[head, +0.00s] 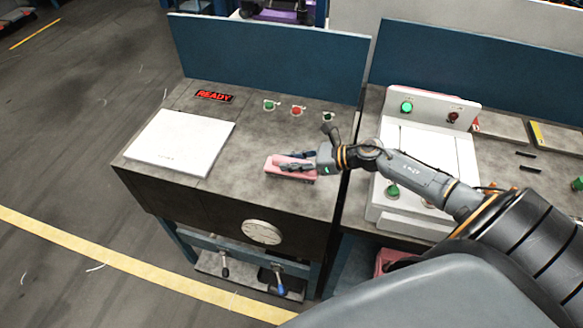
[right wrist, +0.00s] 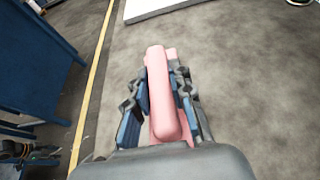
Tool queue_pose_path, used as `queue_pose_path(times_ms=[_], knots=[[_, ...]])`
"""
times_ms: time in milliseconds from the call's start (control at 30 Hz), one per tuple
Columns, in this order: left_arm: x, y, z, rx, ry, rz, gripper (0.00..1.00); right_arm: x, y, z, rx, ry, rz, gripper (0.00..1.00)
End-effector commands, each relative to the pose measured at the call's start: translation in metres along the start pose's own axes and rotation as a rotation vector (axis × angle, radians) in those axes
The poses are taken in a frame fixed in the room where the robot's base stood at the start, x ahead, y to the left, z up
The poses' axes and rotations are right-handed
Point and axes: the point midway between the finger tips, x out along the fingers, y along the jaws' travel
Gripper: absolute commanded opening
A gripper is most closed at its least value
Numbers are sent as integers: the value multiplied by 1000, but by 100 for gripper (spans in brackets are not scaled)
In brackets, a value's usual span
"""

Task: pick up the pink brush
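The pink brush (head: 285,171) lies near the front right of the grey-topped left bench. My right gripper (head: 299,158) is over it, coming in from the right and covering part of it. In the right wrist view the pink brush (right wrist: 162,95) runs lengthwise between the two dark fingers of my right gripper (right wrist: 161,75). The fingertips sit close against both sides of its handle, with no clear gap. I cannot tell whether the brush is lifted off the bench. My left gripper is not in view.
A white flat panel (head: 181,142) lies left on the bench. Green and red buttons (head: 297,111) and a READY sign (head: 214,96) are behind. A blue upright board (head: 268,57) closes the back. A white control box (head: 425,130) stands on the right bench, under my right arm.

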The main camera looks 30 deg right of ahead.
Motion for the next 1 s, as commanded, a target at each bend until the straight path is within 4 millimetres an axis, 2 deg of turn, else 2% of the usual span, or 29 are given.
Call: queue_pose_path(times_ms=[33,67,467,667,1000], knots=[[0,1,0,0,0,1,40,0,0,0,0,0,0,4],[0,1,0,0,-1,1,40,0,0,0,0,0,0,0],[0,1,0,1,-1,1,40,-2,0,4,-2,0,0,0],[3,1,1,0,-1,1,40,-10,-1,23,-6,0,1,0],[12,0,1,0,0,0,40,-62,33,62,0,6,4,0]])
